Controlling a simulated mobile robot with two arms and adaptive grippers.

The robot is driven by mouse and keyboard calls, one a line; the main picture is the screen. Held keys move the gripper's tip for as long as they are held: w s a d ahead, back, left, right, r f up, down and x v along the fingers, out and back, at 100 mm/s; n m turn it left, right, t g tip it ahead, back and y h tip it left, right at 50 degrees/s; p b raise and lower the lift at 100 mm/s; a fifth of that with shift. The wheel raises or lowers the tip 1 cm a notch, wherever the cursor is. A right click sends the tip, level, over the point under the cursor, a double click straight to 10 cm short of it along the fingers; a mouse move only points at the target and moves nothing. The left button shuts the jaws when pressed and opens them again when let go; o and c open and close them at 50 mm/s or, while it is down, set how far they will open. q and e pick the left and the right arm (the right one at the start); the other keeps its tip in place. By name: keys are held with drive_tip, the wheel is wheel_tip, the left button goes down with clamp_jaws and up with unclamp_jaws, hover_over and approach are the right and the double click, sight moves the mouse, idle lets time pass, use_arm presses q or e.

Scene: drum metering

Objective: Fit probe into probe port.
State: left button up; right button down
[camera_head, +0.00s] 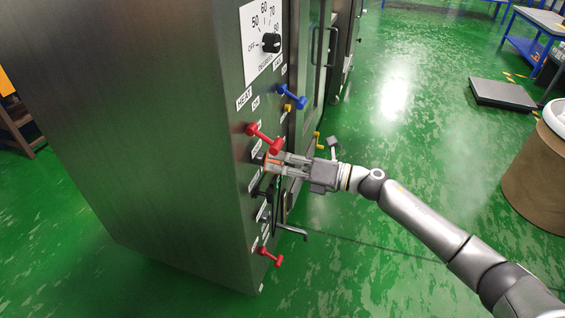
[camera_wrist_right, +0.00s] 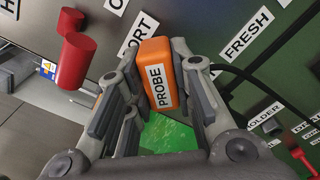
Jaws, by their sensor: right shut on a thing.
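My right gripper (camera_head: 275,162) is at the front face of the steel cabinet, just below a red handle. In the right wrist view (camera_wrist_right: 157,105) its fingers are shut on the orange probe (camera_wrist_right: 157,75), which bears a white PROBE label. A little orange of the probe (camera_head: 273,160) shows between the fingers in the head view. The probe's far end points at the panel, and whether it touches or enters anything is hidden. A label ending in "ORT" (camera_wrist_right: 138,34) is on the panel beside the probe. The port opening itself is hidden. My left gripper is not in view.
Red handles (camera_head: 264,137) (camera_head: 270,257) and a blue handle (camera_head: 292,96) stick out from the cabinet (camera_head: 150,110). A dial (camera_head: 271,42) is above. A black cable (camera_wrist_right: 245,73) runs beside the gripper. A brown drum (camera_head: 535,185) stands right; green floor is free between.

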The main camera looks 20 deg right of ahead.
drive_tip(key=shift+w+a, duration=0.1)
drive_tip(key=shift+a, duration=0.05)
drive_tip(key=c, duration=1.2)
unclamp_jaws()
drive_tip(key=shift+a, duration=0.1)
drive_tip(key=shift+o, duration=0.2)
drive_tip(key=v, duration=1.2)
